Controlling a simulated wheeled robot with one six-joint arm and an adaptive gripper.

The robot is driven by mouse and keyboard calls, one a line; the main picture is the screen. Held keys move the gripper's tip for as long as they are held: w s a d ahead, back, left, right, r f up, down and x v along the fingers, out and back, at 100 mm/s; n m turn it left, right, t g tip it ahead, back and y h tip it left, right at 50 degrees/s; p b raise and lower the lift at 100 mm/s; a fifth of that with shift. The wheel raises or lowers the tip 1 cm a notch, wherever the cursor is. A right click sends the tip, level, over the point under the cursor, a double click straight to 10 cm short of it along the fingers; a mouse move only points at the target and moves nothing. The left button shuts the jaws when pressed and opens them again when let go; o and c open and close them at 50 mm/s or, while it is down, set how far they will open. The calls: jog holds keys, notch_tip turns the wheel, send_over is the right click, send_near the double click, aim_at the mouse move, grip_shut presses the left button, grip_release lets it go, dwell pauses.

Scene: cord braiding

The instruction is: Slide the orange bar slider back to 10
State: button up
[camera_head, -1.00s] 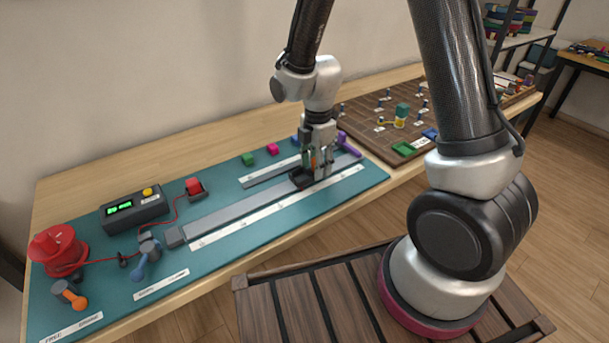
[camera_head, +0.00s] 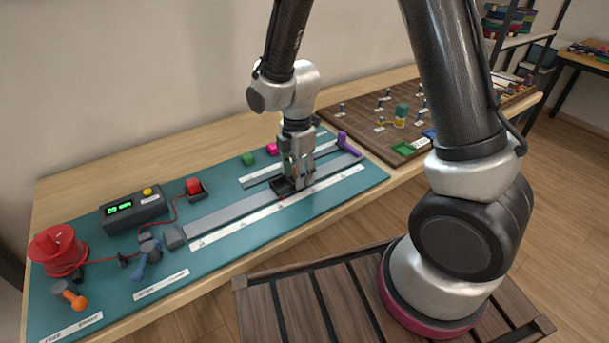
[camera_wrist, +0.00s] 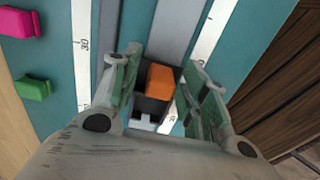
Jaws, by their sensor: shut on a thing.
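The orange bar slider (camera_wrist: 160,82) shows in the wrist view as an orange block on a dark carriage between my fingers. In the head view its dark carriage (camera_head: 281,187) sits on the long grey rail (camera_head: 232,209), right of the rail's middle; the orange part is mostly hidden by my fingers. My gripper (camera_head: 297,178) is shut on the slider, with fingers on both sides of it in the wrist view (camera_wrist: 166,85). A white scale strip (camera_head: 240,226) runs along the front of the rail. The mark beside the carriage is too small or covered to read.
A shorter rail (camera_head: 258,179) lies behind, with green (camera_head: 248,159), magenta (camera_head: 272,149) and purple (camera_head: 347,143) pieces near it. A dark box (camera_head: 134,210) with a green display, a red button (camera_head: 194,186) and a red spool (camera_head: 58,250) stand left. The rail left of the carriage is clear.

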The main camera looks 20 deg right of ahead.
aim_at(221, 215)
jog(key=s+a, duration=0.1)
jog(key=a, duration=0.4)
jog(key=s+a, duration=0.2)
jog(key=a, duration=0.3)
jog(key=s+a, duration=0.2)
jog(key=a, duration=0.3)
jog(key=shift+a, duration=0.3)
jog(key=shift+s+a, duration=0.25)
jog(key=shift+a, duration=0.6)
jog(key=shift+s+a, duration=0.3)
jog(key=shift+a, duration=0.55)
jog(key=shift+s+a, duration=0.25)
jog(key=shift+a, duration=0.6)
jog(key=o, duration=0.5)
jog(key=shift+r, duration=0.1)
notch_tip(221, 215, up, 7)
jog(key=shift+d+f, duration=0.1)
